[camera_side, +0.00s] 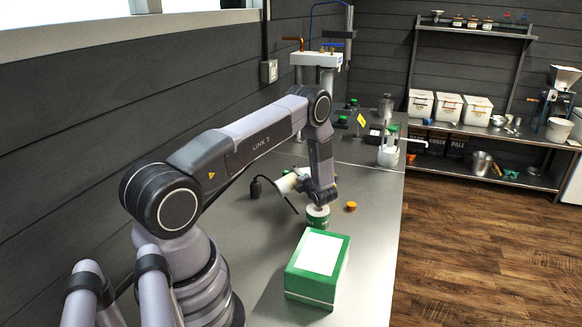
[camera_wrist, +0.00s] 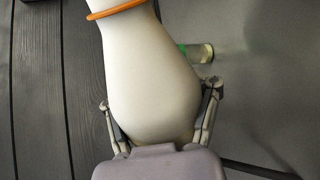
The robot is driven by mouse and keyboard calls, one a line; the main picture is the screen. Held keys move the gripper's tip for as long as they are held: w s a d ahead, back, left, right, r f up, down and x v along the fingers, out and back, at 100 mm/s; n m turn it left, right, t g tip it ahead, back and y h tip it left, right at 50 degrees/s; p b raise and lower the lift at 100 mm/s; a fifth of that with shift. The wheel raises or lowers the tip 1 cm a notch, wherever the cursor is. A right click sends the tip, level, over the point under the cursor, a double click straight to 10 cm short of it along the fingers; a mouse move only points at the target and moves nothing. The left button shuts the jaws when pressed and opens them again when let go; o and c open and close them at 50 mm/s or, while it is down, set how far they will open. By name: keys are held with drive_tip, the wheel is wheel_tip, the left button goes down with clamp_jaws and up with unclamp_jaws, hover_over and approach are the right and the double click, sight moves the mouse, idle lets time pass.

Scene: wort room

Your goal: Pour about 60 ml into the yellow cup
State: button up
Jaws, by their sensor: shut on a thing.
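A pale white bottle (camera_wrist: 150,75) with an orange ring (camera_wrist: 115,9) round its narrow neck fills the middle of the wrist view. My gripper (camera_wrist: 160,95) is shut on its wide body, one finger on each side. In the side view the white bottle (camera_side: 287,184) appears tilted well over above the bench, partly hidden by my wrist. I cannot make out a clearly yellow cup in either view. The bottle's mouth and any liquid are not visible.
A green and white round container (camera_side: 317,217) stands below my wrist. A small orange piece (camera_side: 350,206) lies right of it. A green box with a white label (camera_side: 306,283) stands nearer. A dark wall runs along the bench's left; bare steel (camera_side: 370,245) lies right.

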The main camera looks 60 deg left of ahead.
sight(300, 170)
drive_tip(key=shift+f, duration=0.1)
drive_tip(key=shift+s+n, duration=0.1)
drive_tip(key=shift+n, duration=0.2)
drive_tip(key=shift+w+r+n+t, duration=0.55)
drive_tip(key=shift+r+n+t, duration=0.1)
drive_tip(key=shift+n, duration=0.55)
drive_tip(key=shift+w+f+n+t+y+p, duration=0.3)
drive_tip(key=shift+w+f+n+p, duration=0.15)
drive_tip(key=shift+n, duration=0.45)
drive_tip(key=n, duration=0.2)
drive_tip(key=shift+r+n+t, duration=0.25)
drive_tip(key=shift+r+n, duration=0.05)
drive_tip(key=shift+r, duration=0.1)
drive_tip(key=shift+s+r+n+y+p, duration=0.25)
drive_tip(key=shift+n+y+p, duration=0.2)
drive_tip(key=shift+n, duration=0.55)
drive_tip(key=shift+s+r+n+y, duration=0.1)
drive_tip(key=shift+r+n+y, duration=0.15)
drive_tip(key=shift+r+n, duration=0.6)
drive_tip(key=shift+f+n+t, duration=0.15)
drive_tip(key=shift+n+t, duration=0.15)
drive_tip(key=shift+n, duration=0.65)
